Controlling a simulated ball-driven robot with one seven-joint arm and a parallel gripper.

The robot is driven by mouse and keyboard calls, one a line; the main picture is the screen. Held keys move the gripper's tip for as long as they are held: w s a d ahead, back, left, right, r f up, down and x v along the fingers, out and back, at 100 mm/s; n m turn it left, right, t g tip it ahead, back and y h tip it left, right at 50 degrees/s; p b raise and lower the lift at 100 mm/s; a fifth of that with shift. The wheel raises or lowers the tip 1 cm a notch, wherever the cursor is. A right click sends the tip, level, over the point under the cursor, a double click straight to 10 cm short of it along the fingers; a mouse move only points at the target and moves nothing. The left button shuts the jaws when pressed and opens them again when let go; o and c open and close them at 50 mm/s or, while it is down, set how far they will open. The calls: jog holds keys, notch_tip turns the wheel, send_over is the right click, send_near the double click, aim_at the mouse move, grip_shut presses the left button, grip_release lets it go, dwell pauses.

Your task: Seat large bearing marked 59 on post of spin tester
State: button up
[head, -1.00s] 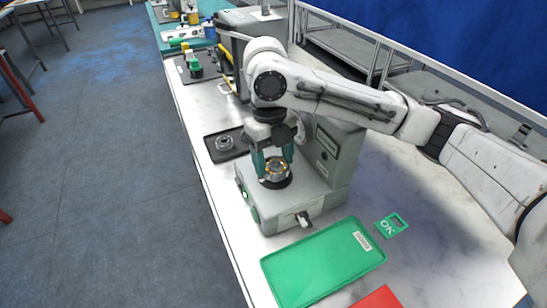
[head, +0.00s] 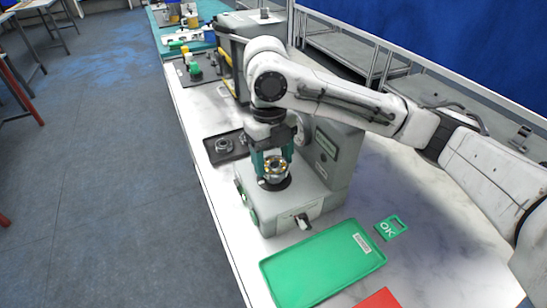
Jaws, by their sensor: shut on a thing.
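The spin tester (head: 300,208) is a grey-green machine on the bench with a dark round seat (head: 275,184) on its top. My gripper (head: 271,164) points down over that seat, its green fingers shut on a large metal bearing (head: 275,168). The bearing has a bright ring with yellowish spots and sits at the post, close above or on the dark seat. I cannot tell whether it is fully down. The post is hidden by the bearing, and the mark 59 is too small to read.
A dark tray (head: 238,153) with another metal bearing (head: 223,146) lies left of the tester. A green tray (head: 320,268), a green OK card (head: 391,228) and a red piece (head: 379,300) lie in front. The tester's tall housing (head: 338,160) stands close behind my gripper.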

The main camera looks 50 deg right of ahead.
jog(key=shift+s+a+f, duration=0.2)
jog(key=shift+f, duration=0.4)
jog(key=shift+s+a+f, duration=0.15)
jog(key=shift+f, duration=0.45)
jog(key=o, duration=1.3)
jog(key=shift+o, duration=0.7)
notch_tip(320, 180, up, 8)
jog(key=p, duration=0.6)
jog(key=shift+w+r+p, duration=0.1)
jog(key=shift+w+p, duration=0.05)
jog(key=shift+p, duration=0.25)
